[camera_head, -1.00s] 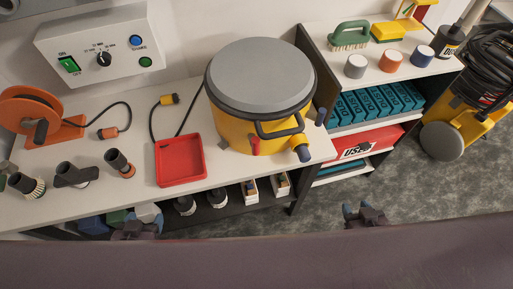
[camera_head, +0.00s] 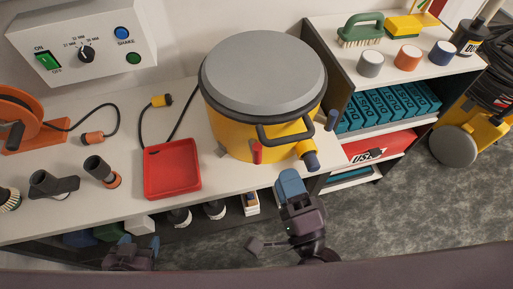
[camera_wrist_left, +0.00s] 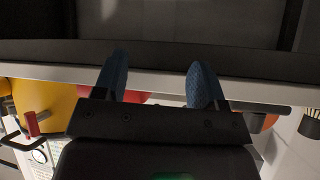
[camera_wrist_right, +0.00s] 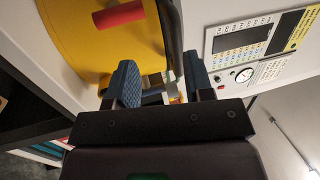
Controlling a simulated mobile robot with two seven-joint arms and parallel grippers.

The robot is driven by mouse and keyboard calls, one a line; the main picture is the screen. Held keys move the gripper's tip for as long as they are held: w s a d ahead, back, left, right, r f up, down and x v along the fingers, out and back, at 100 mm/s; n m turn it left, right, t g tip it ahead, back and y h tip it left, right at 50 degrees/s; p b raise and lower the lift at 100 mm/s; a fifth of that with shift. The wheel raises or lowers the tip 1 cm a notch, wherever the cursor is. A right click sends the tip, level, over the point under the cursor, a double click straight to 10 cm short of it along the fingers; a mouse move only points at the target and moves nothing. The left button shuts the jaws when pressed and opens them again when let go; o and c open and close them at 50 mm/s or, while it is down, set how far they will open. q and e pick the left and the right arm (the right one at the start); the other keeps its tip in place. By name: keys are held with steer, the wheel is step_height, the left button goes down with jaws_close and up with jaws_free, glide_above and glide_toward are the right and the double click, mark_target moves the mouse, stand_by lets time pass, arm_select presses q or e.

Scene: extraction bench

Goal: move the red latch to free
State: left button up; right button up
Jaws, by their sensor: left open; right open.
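The red latch (camera_head: 257,152) sits on the front of the yellow drum (camera_head: 235,132), below its grey lid and left of the dark handle. In the right wrist view the red latch (camera_wrist_right: 119,15) shows at the top, beyond and left of the fingers. It also shows in the left wrist view (camera_wrist_left: 31,123) at the far left. My right gripper (camera_head: 290,182) is open and empty, in front of and below the drum, apart from the latch. My left gripper (camera_head: 130,246) is open and empty, low in front of the bench edge; its fingers show in the left wrist view (camera_wrist_left: 160,82).
A red tray (camera_head: 172,170) lies left of the drum. A shelf unit with teal boxes (camera_head: 385,107) stands to the right. Floor is open in front.

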mark_target(257, 157)
steer(key=s+a+f+m+g+h+b, duration=0.1)
steer(key=a+m+h+b, duration=0.2)
steer(key=m, duration=0.8)
steer(key=a+f+m+g+h+b, duration=0.1)
steer(key=a+m+h+b, duration=0.15)
steer(key=m, duration=0.75)
arm_select(q)
steer(key=shift+g, duration=0.5)
steer(key=f, duration=0.5)
steer(key=shift+s+d+f, duration=0.1)
steer(key=shift+s+f, duration=0.05)
steer(key=shift+s, duration=0.2)
arm_select(e)
steer(key=w, duration=0.9)
steer(key=shift+w+d, duration=0.1)
steer(key=shift+w, duration=0.15)
steer(key=shift+c, duration=0.3)
steer(key=c, duration=0.8)
